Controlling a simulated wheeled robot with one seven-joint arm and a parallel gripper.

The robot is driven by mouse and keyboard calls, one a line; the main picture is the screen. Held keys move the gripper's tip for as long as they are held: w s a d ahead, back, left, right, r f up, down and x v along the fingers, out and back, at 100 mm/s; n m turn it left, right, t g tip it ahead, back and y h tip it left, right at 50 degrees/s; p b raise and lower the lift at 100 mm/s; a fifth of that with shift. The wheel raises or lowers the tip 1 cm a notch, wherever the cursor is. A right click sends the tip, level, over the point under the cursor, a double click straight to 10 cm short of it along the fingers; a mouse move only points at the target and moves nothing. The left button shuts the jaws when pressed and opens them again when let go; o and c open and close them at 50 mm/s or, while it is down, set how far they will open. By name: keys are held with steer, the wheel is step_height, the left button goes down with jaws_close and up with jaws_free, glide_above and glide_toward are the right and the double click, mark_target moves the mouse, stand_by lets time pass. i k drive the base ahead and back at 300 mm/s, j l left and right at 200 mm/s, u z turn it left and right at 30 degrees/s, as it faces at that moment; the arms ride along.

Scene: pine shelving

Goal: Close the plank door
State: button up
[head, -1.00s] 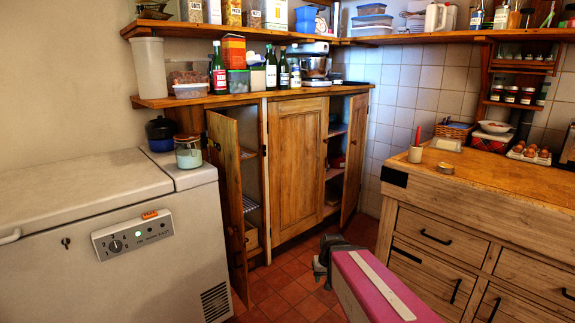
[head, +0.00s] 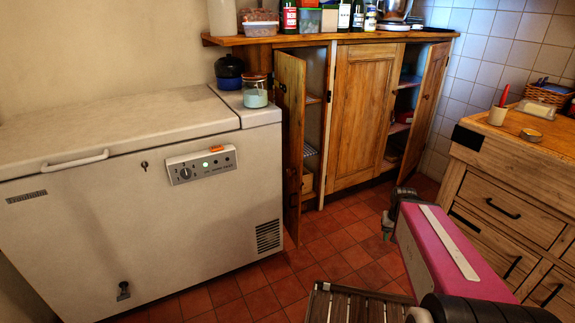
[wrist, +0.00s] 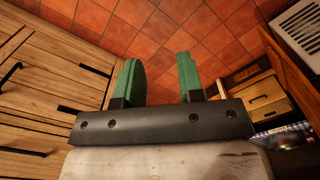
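The wooden cupboard (head: 359,116) stands against the back wall. Its narrow left door (head: 290,143) stands open toward the room, beside the freezer. Its right door (head: 425,99) also stands open, swung toward the tiled wall. The middle panelled front is shut. I cannot tell for sure which door is the plank door. My gripper (head: 388,222) is low over the floor in front of the cupboard's right part, apart from both doors. In the wrist view my gripper (wrist: 160,68) has its two green fingers spread, with only floor tiles between them.
A white chest freezer (head: 130,190) fills the left, with a glass jar (head: 255,92) on it. A wooden drawer counter (head: 510,190) stands right. A slatted wooden piece (head: 355,303) is at the bottom. Red floor tiles (head: 335,235) are clear between freezer and counter.

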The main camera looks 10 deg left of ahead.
mark_target(289, 81)
steer(key=u, duration=1.05)
